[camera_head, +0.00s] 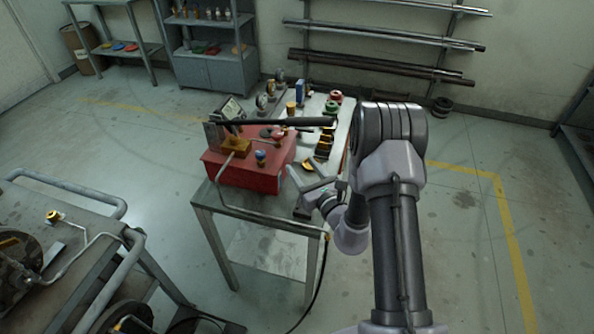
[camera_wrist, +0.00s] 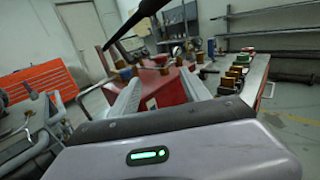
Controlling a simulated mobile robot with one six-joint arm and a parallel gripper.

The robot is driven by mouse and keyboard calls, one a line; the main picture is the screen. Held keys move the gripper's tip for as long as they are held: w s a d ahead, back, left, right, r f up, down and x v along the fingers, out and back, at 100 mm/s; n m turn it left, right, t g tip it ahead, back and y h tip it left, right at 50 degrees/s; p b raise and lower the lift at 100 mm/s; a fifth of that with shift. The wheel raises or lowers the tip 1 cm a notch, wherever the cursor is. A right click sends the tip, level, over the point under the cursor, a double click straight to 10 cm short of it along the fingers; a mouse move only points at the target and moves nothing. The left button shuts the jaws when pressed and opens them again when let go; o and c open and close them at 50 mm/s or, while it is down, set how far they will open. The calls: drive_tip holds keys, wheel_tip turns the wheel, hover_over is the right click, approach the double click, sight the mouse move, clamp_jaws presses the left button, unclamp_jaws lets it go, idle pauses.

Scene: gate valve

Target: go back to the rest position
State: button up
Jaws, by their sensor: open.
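My gripper (camera_head: 312,183) is over the front right part of the workbench (camera_head: 262,230), beside the red block (camera_head: 262,178). In the wrist view my gripper (camera_wrist: 158,80) has its two pale fingers spread apart, with nothing between them. The red block also shows beyond the fingers in the wrist view (camera_wrist: 160,93). A brass fitting (camera_head: 236,146) sits on top of the block. A long black bar (camera_head: 285,122) extends above the block.
Gauges, fittings and coloured handwheels (camera_head: 331,106) stand on the bench behind the block. A bent pipe (camera_head: 228,190) runs along the bench's front. A cart (camera_head: 75,265) stands at the left. Pipe racks (camera_head: 380,66) line the back wall.

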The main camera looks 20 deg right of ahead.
drive_tip(key=shift+w+d+f, duration=0.1)
drive_tip(key=shift+w, duration=0.1)
drive_tip(key=s+a+r+n+g+y, duration=0.2)
drive_tip(key=a+r+n+y, duration=0.4)
drive_tip(key=a+r, duration=0.3)
drive_tip(key=s+a+r+n+g+y, duration=0.5)
drive_tip(key=s+a+r+n+g, duration=0.35)
drive_tip(key=s+a, duration=0.3)
drive_tip(key=s+a+r+n+g+h, duration=0.2)
drive_tip(key=s+n+g+h, duration=0.25)
drive_tip(key=s+n, duration=0.7)
drive_tip(key=s+d+n+t+h, duration=0.3)
drive_tip(key=s+d+h, duration=0.5)
drive_tip(key=d, duration=0.4)
drive_tip(key=shift+s+d+r, duration=0.25)
drive_tip(key=shift+s, duration=0.1)
